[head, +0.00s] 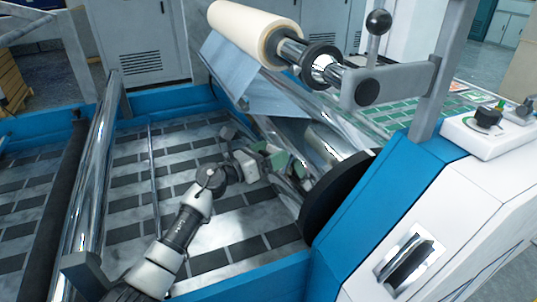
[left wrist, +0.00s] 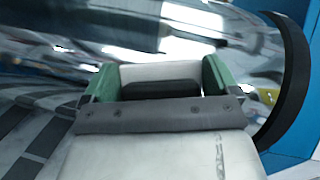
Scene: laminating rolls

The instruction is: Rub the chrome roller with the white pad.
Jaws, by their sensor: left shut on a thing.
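The chrome roller (head: 322,147) runs diagonally below the film, ending at a large black disc on its right. In the left wrist view the shiny chrome roller (left wrist: 252,85) fills the upper part. My left gripper (head: 276,157) reaches in from the lower left, close beside the roller. Its green fingers also show in the left wrist view (left wrist: 158,80), shut on the white pad (left wrist: 160,72), with a dark part below the white band. The pad's far face is hidden, so I cannot tell whether it touches the roller. My right gripper is not in view.
The black disc (head: 335,200) and blue side wall (head: 365,215) bound the roller's right end. A cream film roll (head: 243,28) hangs above, with film (head: 232,75) coming down. Another chrome bar (head: 92,180) stands at left. The patterned sheet between is open.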

